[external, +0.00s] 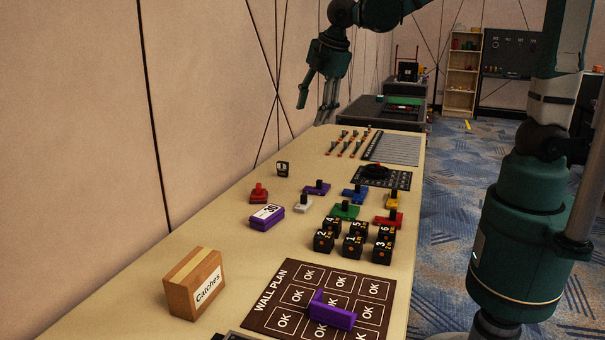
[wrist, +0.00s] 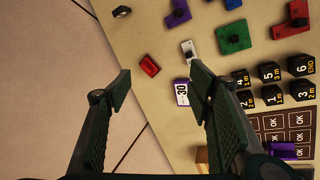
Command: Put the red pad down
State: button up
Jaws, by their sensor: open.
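A small red pad (external: 259,196) lies on the table's left side; its top part in the external view is also red. In the wrist view the red pad (wrist: 149,66) shows beyond the open fingertips, nearer the left finger. A second, larger red piece (external: 387,221) with a black knob lies farther right, and it shows at the upper right of the wrist view (wrist: 291,22). My gripper (external: 315,104) is open and empty, high above the table near the wall. Its fingers (wrist: 161,84) spread wide in the wrist view, with nothing between them.
Purple, white, blue and green knobbed pieces (external: 344,211) and black numbered cubes (external: 352,247) crowd the middle. A purple "30" block (external: 267,217) and the Catches box (external: 193,283) stand left. A purple piece (external: 331,312) rests on the Wall Plan board (external: 262,318). The left table strip is mostly clear.

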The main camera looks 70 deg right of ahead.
jog(key=s+d+r+m+t+y, duration=0.1)
jog(key=s+m, duration=0.5)
jog(key=s, duration=0.6)
jog(key=s+r+m+t+y, duration=0.1)
jog(key=s+m, duration=0.5)
jog(key=s, duration=0.6)
jog(key=shift+s+d+r+m+t, duration=0.15)
jog(key=shift+s+d+m+t, duration=0.25)
jog(key=shift+t, duration=0.2)
